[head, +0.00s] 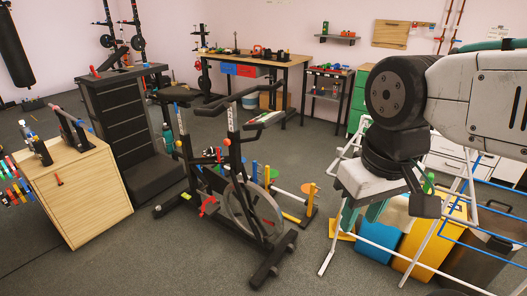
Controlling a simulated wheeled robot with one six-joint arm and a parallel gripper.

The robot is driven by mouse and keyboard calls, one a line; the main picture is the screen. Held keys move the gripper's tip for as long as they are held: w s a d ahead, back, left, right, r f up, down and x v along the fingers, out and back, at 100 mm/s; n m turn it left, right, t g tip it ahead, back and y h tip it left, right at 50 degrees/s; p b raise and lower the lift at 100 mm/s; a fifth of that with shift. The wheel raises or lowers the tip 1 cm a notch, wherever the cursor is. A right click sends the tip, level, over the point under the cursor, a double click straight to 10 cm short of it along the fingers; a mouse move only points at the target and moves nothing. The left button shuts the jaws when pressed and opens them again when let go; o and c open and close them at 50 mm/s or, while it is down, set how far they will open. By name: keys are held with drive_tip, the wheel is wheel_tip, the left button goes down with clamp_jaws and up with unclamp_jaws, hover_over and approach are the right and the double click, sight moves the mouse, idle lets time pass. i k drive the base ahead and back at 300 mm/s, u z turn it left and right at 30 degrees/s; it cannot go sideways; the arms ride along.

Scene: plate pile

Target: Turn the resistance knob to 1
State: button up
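The exercise bike (236,185) stands upright on the grey floor in the middle of the head view. It has a dark frame, a grey flywheel (266,212), a saddle at the left and a tilted console (265,119). A small red part (218,153) shows on the frame below the handlebars; I cannot tell whether it is the resistance knob. No number or mark is readable. My gripper (363,213) points down at the right, apart from the bike. Teal finger-like parts show under its white body, but their gap is unclear.
A wooden cabinet (86,191) with racked items and a black drawer unit (122,112) stand left. A workbench (258,62) is behind. White frames and coloured boxes (427,247) crowd the right below my arm. Coloured posts (267,177) stand close behind the bike. Front floor is clear.

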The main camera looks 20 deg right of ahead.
sight(212, 149)
drive_tip(key=z, duration=0.3)
drive_tip(key=k, duration=0.4)
drive_tip(key=u, duration=1.05)
drive_tip(key=i, duration=0.8)
drive_tip(key=u, duration=0.75)
drive_tip(key=i, duration=0.85)
drive_tip(key=z, duration=0.65)
drive_tip(key=i, duration=0.8)
drive_tip(key=z, duration=1.1)
drive_tip(key=i, duration=0.3)
drive_tip(key=z, duration=0.35)
